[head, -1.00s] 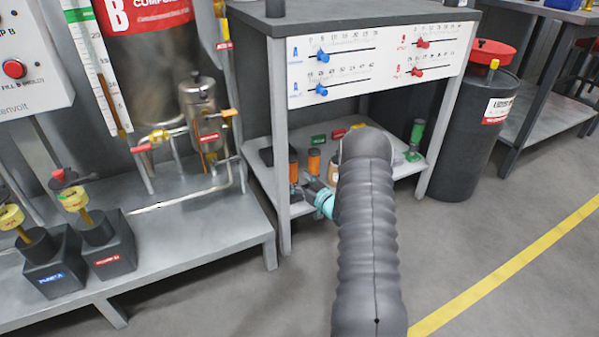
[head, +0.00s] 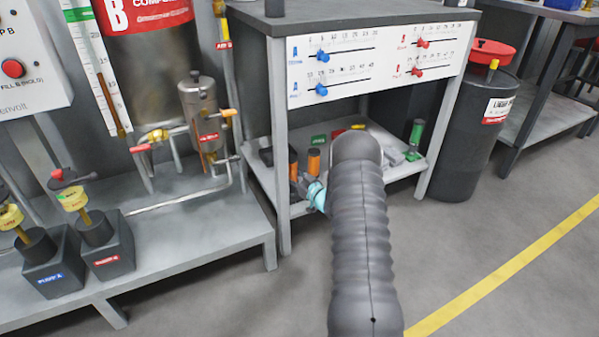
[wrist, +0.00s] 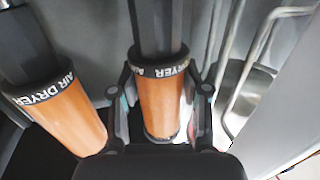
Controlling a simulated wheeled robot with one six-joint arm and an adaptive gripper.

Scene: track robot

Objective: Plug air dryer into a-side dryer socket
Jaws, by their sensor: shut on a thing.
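Two orange cylinders with black collars lettered "AIR DRYER" show in the wrist view. My gripper (wrist: 160,100) is shut on the middle air dryer (wrist: 162,108), with one finger on each side of it. The other air dryer (wrist: 62,118) stands to the left, outside the fingers. Dark columns rise behind both collars. In the head view, my gripper (head: 308,188) is at the front left of the lower shelf, partly hidden by my arm. Orange cylinders (head: 314,160) show just behind it. I cannot tell which socket is the a-side one.
The lower shelf (head: 268,183) sits under a panel with blue and red sliders (head: 372,62). A table leg (head: 280,150) stands close left of my gripper. A green cylinder (head: 416,135) is at the shelf's right. Metal pipes (wrist: 248,60) run right of the held dryer.

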